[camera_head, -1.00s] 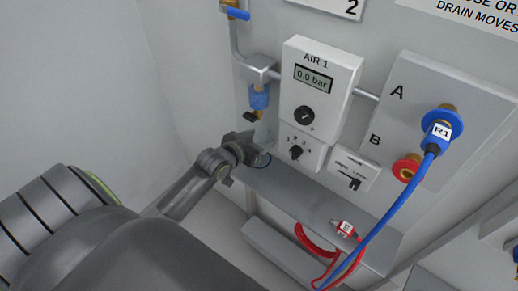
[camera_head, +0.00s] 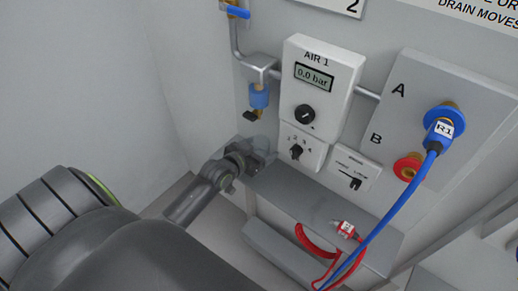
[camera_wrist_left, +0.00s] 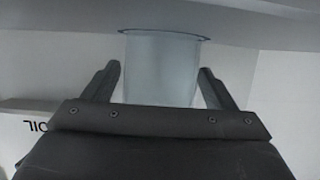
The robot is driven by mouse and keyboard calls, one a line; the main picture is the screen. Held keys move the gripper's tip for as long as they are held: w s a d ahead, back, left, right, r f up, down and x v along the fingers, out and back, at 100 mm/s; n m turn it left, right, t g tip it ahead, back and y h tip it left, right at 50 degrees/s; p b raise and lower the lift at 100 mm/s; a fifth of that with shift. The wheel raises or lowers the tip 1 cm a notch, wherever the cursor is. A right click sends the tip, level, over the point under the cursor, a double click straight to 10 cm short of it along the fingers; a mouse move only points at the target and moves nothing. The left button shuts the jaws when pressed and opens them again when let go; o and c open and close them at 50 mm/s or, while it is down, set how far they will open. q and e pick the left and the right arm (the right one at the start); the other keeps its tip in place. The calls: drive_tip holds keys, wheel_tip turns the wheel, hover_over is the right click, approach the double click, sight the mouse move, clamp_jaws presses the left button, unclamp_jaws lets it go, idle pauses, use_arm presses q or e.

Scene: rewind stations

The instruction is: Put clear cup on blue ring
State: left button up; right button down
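The clear cup (camera_head: 262,143) is at the left end of the grey shelf, below the blue-collared tap. It is faint and partly hidden by my left gripper (camera_head: 262,160). In the left wrist view the cup (camera_wrist_left: 162,68) is between the two fingers of my left gripper (camera_wrist_left: 160,72), which seem closed on its sides. A thin dark blue arc, part of the blue ring (camera_wrist_left: 122,31), shows at the cup's far end. I cannot tell whether the cup touches the shelf there. In the head view the ring is hidden. My right gripper is not in view.
The tap with a blue collar (camera_head: 259,97) hangs just above the cup. The AIR 1 box (camera_head: 318,85) and a selector dial panel (camera_head: 300,148) are close to the right.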

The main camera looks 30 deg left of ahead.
use_arm(q)
drive_tip(key=shift+r, duration=0.2)
drive_tip(key=p+v, duration=0.1)
drive_tip(key=v, duration=1.1)
drive_tip(key=shift+d, duration=0.1)
idle(0.3)
